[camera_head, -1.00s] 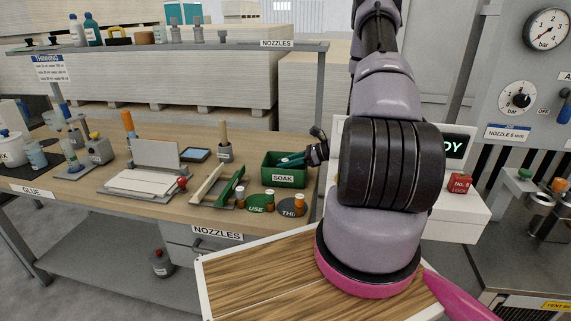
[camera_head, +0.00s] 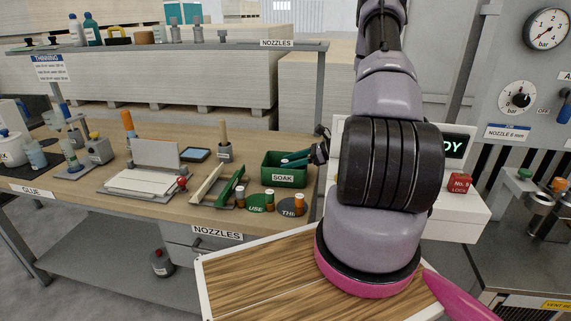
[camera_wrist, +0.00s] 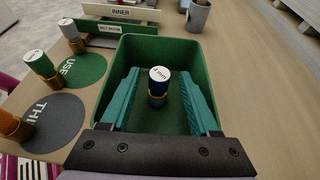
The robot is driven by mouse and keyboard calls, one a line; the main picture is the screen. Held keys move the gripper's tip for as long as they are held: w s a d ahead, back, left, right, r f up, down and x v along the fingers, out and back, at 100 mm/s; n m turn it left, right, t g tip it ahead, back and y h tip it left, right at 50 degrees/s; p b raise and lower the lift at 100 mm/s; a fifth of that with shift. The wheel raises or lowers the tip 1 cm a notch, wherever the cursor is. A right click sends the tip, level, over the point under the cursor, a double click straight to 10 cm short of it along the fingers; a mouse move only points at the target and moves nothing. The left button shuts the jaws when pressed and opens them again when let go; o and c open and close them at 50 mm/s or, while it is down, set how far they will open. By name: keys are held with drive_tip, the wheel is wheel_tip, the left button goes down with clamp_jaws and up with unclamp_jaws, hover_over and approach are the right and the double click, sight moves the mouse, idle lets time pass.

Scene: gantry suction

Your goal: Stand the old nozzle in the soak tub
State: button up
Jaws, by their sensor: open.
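The green soak tub (camera_head: 285,178) stands on the bench, with its SOAK label facing front; it fills the middle of the wrist view (camera_wrist: 214,112). In the wrist view the old nozzle (camera_wrist: 158,88), dark blue with a white "4 mm" top and a brass-coloured lower part, stands upright inside the tub. My gripper (camera_wrist: 158,76) has its two teal fingers spread, one on each side of the nozzle, with gaps between. In the head view my gripper (camera_head: 296,159) is at the tub's opening, and the tub wall hides the nozzle.
Left of the tub in the wrist view are a green USE disc (camera_wrist: 88,70) and a grey disc (camera_wrist: 58,128), each with nozzles on or beside it. A green-and-white rack (camera_head: 228,186) and a grey cup holding a handle (camera_head: 224,152) stand further left. A white box with a display is at right.

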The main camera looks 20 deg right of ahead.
drive_tip(key=v, duration=1)
drive_tip(key=s+a+r+n+g+h, duration=0.25)
drive_tip(key=a+r+n, duration=0.25)
drive_tip(key=r, duration=0.4)
drive_tip(key=s+a+r+n+g+h, duration=0.1)
drive_tip(key=a+r+n+g, duration=0.2)
drive_tip(key=a+r+n, duration=0.5)
drive_tip(key=s+a+r+n+t+h, duration=0.2)
drive_tip(key=s+r, duration=0.4)
drive_tip(key=r, duration=0.3)
drive_tip(key=s+a+r+n+t+h, duration=0.2)
drive_tip(key=s+r+n+t+h, duration=0.1)
drive_tip(key=s+r, duration=0.4)
wheel_tip(320, 180, up, 3)
drive_tip(key=shift+s+a+f+n+t+h, duration=0.15)
drive_tip(key=shift+s+a+n+t+h, duration=0.25)
drive_tip(key=shift+n, duration=0.7)
drive_tip(key=shift+w, duration=0.1)
